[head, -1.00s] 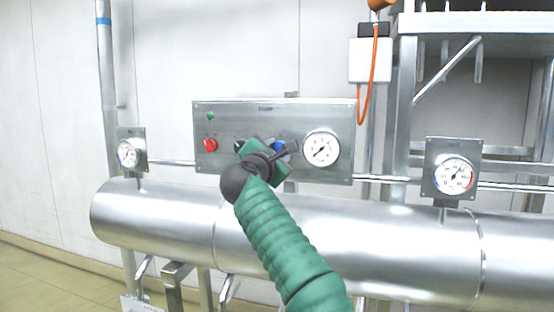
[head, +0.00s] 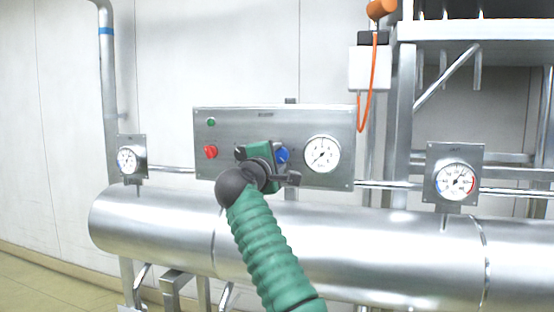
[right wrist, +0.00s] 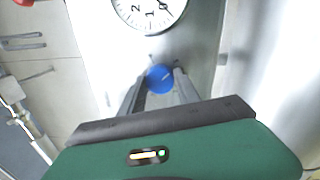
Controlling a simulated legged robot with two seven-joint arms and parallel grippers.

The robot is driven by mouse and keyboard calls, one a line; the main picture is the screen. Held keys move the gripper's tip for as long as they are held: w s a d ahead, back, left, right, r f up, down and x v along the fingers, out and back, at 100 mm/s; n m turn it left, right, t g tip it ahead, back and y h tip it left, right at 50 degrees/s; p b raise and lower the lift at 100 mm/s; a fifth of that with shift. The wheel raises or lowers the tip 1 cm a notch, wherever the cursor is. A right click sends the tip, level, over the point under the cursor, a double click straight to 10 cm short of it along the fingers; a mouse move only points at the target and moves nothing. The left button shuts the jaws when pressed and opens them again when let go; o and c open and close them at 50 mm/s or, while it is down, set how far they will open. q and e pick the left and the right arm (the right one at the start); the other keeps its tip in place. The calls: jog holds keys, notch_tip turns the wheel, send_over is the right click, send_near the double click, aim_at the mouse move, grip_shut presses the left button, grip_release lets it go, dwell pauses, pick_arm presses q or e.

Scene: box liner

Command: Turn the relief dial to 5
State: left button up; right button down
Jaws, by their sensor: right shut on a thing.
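A steel panel (head: 230,128) carries a round blue dial (head: 283,155), a red knob (head: 210,152), a small green button (head: 211,122) and a white gauge (head: 322,154). My right gripper (head: 274,154) is at the blue dial and partly covers it in the head view. In the right wrist view my right gripper (right wrist: 159,86) has its two fingers on either side of the blue dial (right wrist: 160,78), shut on it. A pale mark shows on the dial face, but no number is readable. A dark knob left of the gripper is mostly hidden. My left gripper is out of view.
A large steel tank (head: 330,240) runs below the panel. Smaller gauges stand at the left (head: 129,159) and right (head: 456,181). An orange cable (head: 374,80) hangs from a white box (head: 369,68) above the panel's right end.

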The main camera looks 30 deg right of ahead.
jog(key=shift+f, duration=0.2)
jog(key=c, duration=1.2)
grip_release()
jog(key=o, duration=0.3)
jog(key=shift+w+d, duration=0.1)
jog(key=shift+w, duration=0.05)
jog(key=shift+r, duration=0.1)
jog(key=b+v, duration=0.9)
jog(key=v, duration=0.7)
jog(key=shift+s+a, duration=0.25)
jog(key=shift+s, duration=0.1)
